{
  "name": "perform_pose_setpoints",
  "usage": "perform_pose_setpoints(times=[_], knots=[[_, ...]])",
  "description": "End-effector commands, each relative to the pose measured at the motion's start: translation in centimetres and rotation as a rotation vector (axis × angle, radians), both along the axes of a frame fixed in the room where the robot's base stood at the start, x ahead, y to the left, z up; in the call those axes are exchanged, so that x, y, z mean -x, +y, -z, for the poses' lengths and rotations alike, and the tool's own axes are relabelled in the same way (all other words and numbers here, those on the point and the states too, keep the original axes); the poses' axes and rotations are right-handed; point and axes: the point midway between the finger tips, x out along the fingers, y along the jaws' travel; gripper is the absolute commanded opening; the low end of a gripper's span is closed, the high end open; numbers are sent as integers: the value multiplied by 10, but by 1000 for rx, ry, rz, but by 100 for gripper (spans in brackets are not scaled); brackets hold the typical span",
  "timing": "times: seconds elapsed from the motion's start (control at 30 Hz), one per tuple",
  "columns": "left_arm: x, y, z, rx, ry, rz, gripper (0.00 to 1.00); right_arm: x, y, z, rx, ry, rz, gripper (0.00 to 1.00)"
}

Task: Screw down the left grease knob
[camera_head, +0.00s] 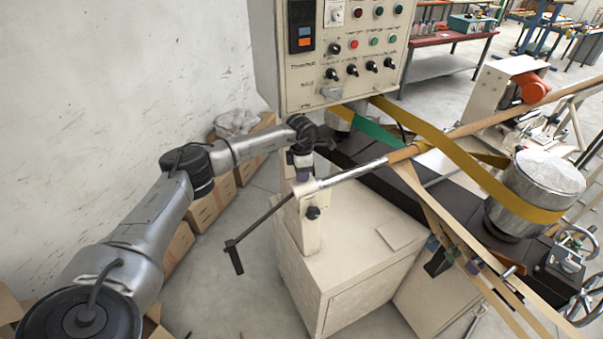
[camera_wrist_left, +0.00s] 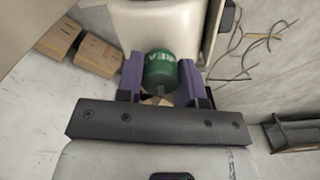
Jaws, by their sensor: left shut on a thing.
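The left grease knob (camera_wrist_left: 160,68) is a green cylinder with pale lettering in the wrist view. It sits in front of a cream machine part. My left gripper (camera_wrist_left: 161,80) has a purple finger on each side of it and is shut on it. In the head view my left gripper (camera_head: 302,170) points down at the top of the cream post (camera_head: 308,218), beside the bar's near end. The knob is hidden there by the gripper and wrist. My right gripper is not in view.
A control panel (camera_head: 345,55) hangs just above and behind my left wrist. A long bar (camera_head: 352,172) runs to the right, with a yellow belt (camera_head: 465,165) around a metal drum (camera_head: 540,185). A black crank handle (camera_head: 236,256) sticks out front-left. Cardboard boxes (camera_head: 201,212) line the wall.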

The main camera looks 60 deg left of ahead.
Motion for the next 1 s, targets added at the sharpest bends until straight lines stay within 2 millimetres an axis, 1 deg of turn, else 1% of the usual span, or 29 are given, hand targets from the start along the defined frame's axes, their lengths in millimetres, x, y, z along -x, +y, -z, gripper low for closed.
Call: perform_pose_setpoints(times=[1.0], knots=[[0,-1,2,0,0,963,11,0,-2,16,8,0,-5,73]])
